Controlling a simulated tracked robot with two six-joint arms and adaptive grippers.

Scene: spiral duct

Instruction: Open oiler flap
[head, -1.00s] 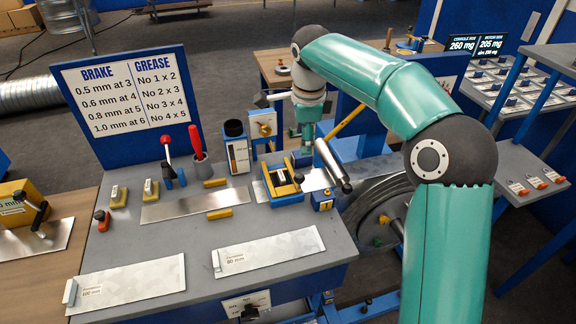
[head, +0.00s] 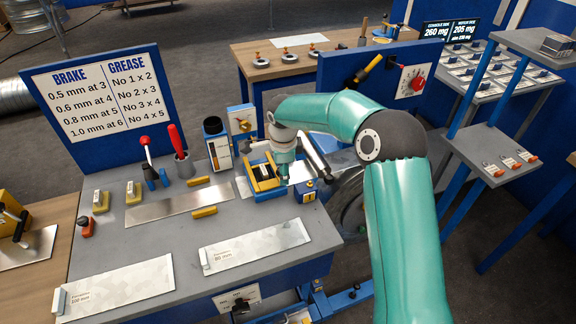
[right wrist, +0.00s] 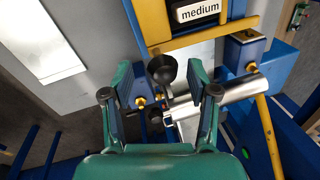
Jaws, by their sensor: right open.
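My right gripper (head: 284,180) reaches down beside the yellow-and-blue device (head: 262,184) at the bench's right end. In the right wrist view its two teal fingers (right wrist: 161,80) are spread apart with nothing held. Between and beyond them show a round black cup-like part (right wrist: 162,68), a small brass fitting (right wrist: 140,101) and a silver cylinder (right wrist: 228,92). A blue block with a brass cap (right wrist: 246,38) stands to the right. I cannot tell for certain which part is the oiler flap. The fingers hide part of this area. My left gripper is not in view.
The grey bench (head: 130,240) holds steel plates (head: 255,244), a red-handled tool (head: 177,142) and a black-topped canister (head: 215,140). A blue panel with a red dial (head: 412,80) stands behind my arm. A shelf rack (head: 490,150) is at the right.

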